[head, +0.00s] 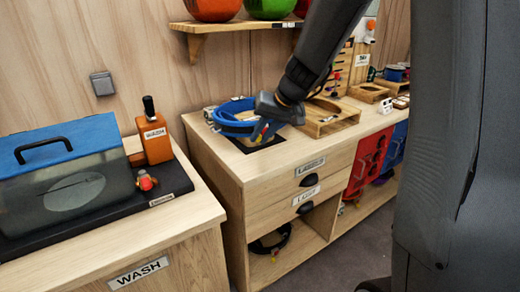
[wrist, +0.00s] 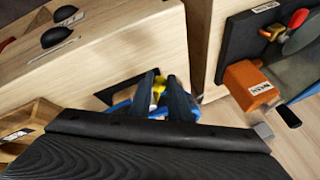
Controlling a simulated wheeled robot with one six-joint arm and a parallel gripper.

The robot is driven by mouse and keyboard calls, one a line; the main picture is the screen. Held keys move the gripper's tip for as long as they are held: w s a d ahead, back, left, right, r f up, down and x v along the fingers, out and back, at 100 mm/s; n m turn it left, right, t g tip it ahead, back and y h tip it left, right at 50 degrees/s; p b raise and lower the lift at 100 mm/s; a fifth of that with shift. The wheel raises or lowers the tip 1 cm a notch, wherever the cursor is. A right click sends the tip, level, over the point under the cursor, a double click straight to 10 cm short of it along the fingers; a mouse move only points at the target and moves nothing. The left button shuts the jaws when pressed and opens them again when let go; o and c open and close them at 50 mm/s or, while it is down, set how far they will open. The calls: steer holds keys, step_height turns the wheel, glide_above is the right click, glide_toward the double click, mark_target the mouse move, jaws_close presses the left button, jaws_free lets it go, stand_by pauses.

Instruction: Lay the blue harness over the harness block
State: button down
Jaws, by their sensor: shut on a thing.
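The blue harness (head: 233,119) is at the left end of the wooden counter, above or on a black mat (head: 268,145). My gripper (head: 262,131) is shut on its near right side, where small red and yellow parts show. In the wrist view, blue strap (wrist: 123,106) shows on both sides of my gripper (wrist: 163,92), with a yellow piece between the fingers. Pale wood shows by the harness loop and may be the harness block, mostly hidden by the harness and gripper. I cannot tell whether the harness rests on it.
A wooden tray (head: 325,120) stands right of the mat. A shelf (head: 235,26) with helmets hangs above. A dark looped item (head: 270,240) lies in the lower compartment.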

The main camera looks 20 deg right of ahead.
steer(key=shift+a+f, duration=0.15)
steer(key=shift+f, duration=2.5)
steer(key=c, duration=1.6)
jaws_free()
steer(key=shift+c, duration=0.2)
steer(key=b+v, duration=0.1)
steer(key=v, duration=1.1)
steer(key=s+a+f+n+g+h, duration=0.1)
steer(key=s+f+g, duration=0.1)
steer(key=s+f, duration=0.5)
steer(key=s+a+f+g+h, duration=0.2)
steer(key=s+f, duration=0.5)
steer(key=s, duration=0.6)
steer(key=shift+f+n+g, duration=0.2)
steer(key=shift+n+g, duration=0.2)
steer(key=shift+g, duration=0.1)
